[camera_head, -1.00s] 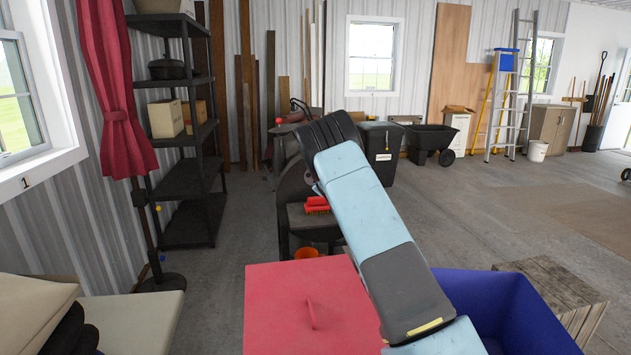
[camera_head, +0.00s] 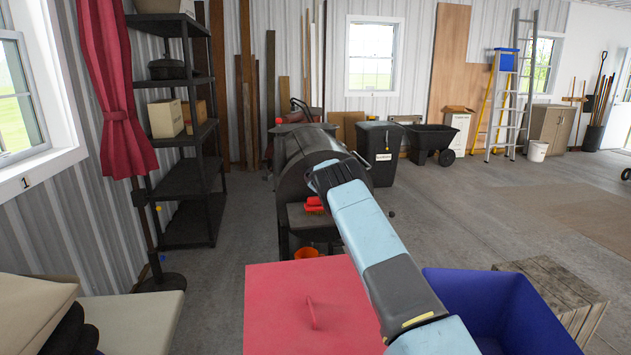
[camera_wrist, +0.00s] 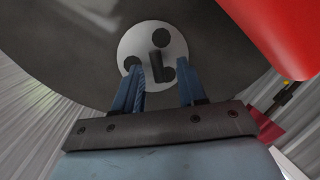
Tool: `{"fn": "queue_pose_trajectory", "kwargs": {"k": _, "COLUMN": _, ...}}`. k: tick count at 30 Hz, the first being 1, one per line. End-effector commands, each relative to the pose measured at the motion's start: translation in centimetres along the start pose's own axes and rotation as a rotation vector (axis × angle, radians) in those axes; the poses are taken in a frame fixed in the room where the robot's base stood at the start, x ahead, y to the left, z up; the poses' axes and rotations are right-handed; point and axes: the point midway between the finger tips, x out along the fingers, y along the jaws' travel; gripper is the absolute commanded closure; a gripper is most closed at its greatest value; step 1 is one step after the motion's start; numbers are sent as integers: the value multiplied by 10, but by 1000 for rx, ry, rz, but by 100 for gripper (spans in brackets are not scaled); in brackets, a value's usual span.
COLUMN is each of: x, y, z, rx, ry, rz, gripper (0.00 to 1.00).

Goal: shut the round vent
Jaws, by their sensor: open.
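The round vent (camera_wrist: 142,46) is a pale grey disc with dark round holes and a dark handle (camera_wrist: 156,66) on the end of a dark barrel grill (camera_wrist: 75,45). My gripper (camera_wrist: 160,68) is open in the wrist view. Its blue fingers point at the vent, with the handle showing between their tips. I cannot tell whether they touch it. In the head view the grill (camera_head: 292,160) stands beyond the red box, with my gripper end (camera_head: 322,178) in front of it. The vent is hidden there.
A red-and-wood brush (camera_head: 313,203) lies on the grill's shelf (camera_head: 300,220). A large red surface (camera_wrist: 285,35) fills the upper right of the wrist view. A red box top (camera_head: 285,300) and a blue bin (camera_head: 500,300) are nearby. Open floor (camera_head: 450,215) lies right.

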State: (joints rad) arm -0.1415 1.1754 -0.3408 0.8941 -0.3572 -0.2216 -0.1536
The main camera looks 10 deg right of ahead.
Motion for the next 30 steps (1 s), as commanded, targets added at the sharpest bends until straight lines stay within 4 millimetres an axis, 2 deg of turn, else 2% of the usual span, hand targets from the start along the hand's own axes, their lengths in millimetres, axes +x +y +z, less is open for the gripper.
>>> {"fn": "queue_pose_trajectory", "kwargs": {"k": 6, "x": 10, "y": 1, "z": 1, "rx": 0, "ry": 0, "rz": 1, "gripper": 59}}
{"fn": "queue_pose_trajectory", "kwargs": {"k": 17, "x": 11, "y": 2, "z": 1, "rx": 0, "ry": -1, "rz": 2, "gripper": 60}}
{"fn": "queue_pose_trajectory", "kwargs": {"k": 30, "x": 11, "y": 1, "z": 1, "rx": 0, "ry": -1, "rz": 1, "gripper": 100}}
